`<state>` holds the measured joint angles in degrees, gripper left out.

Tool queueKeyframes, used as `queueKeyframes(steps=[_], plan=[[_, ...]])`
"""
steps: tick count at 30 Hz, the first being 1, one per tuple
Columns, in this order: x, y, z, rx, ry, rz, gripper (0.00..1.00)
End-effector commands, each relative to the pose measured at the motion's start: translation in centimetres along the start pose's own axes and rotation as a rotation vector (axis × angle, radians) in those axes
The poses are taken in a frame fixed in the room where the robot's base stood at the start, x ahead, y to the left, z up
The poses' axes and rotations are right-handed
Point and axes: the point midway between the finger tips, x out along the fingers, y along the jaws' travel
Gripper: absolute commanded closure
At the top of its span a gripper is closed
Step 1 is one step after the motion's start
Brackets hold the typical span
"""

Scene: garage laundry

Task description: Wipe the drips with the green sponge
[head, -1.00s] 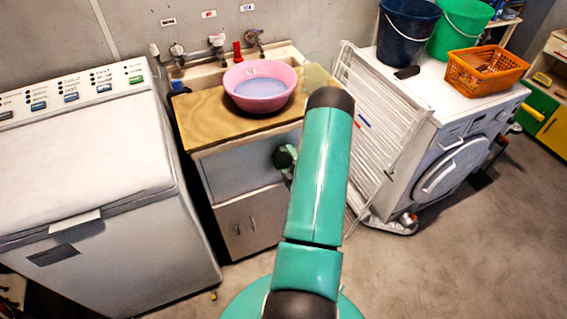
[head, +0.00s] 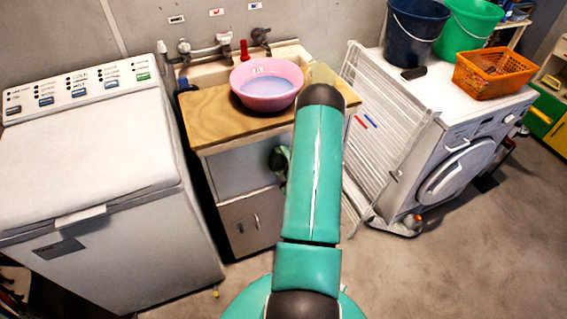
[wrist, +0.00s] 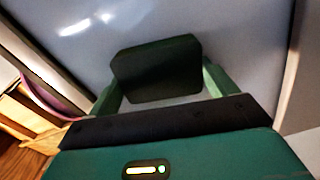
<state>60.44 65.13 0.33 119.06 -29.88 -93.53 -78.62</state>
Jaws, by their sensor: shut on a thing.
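My gripper (wrist: 160,84) is shut on the green sponge (wrist: 155,62), a dark block between its two fingers in the wrist view. A smooth blue-grey panel (wrist: 235,40) fills the view behind the sponge; I cannot tell whether they touch. Bright pale streaks (wrist: 88,24) show on the panel; whether they are drips or reflections is unclear. In the head view, my gripper (head: 279,160) is mostly hidden behind my arm, in front of the sink cabinet's grey front (head: 236,168). No drips can be made out there.
A pink basin (head: 266,98) of bluish water stands on the wooden counter (head: 213,118). A white top-loading washer (head: 90,170) is at left. A folded drying rack (head: 375,120) leans against the front-loader (head: 455,150) at right. The floor (head: 440,275) at front right is clear.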

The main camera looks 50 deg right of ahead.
Motion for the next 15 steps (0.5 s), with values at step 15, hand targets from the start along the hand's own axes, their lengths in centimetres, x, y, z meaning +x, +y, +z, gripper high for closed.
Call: queueKeyframes(steps=[15], plan=[[-4.3,0.0,-0.3,0.003,0.005,0.001,0.40]])
